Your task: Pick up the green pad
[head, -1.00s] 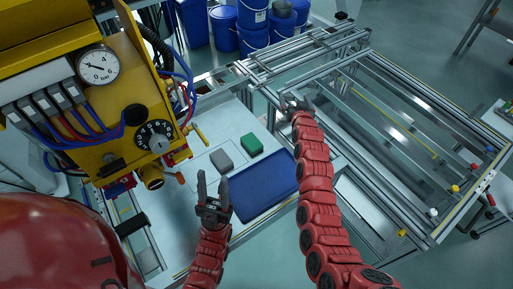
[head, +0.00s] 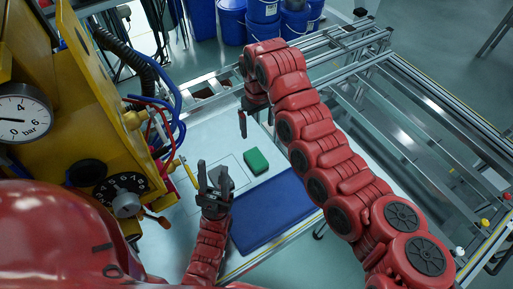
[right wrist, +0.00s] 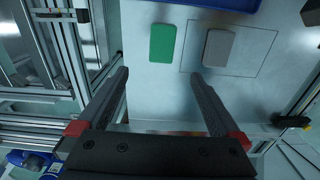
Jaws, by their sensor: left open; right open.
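The green pad (head: 256,161) lies flat on the pale work surface, just beyond the blue mat or tray. It also shows in the right wrist view (right wrist: 162,43), beyond the fingertips. My right gripper (head: 256,119) hangs above the surface on the far side of the green pad. Its jaws (right wrist: 159,75) are open and empty, with the pad ahead of the gap between them and apart from them. My left gripper (head: 212,170) is open and empty, fingers upward, left of the green pad.
A grey pad (right wrist: 218,48) lies beside the green pad within a thin outline. The blue tray (head: 270,211) is at the near side of the surface. A yellow panel (head: 95,110) with gauge and hoses stands left. Metal rails (head: 350,45) run at the right.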

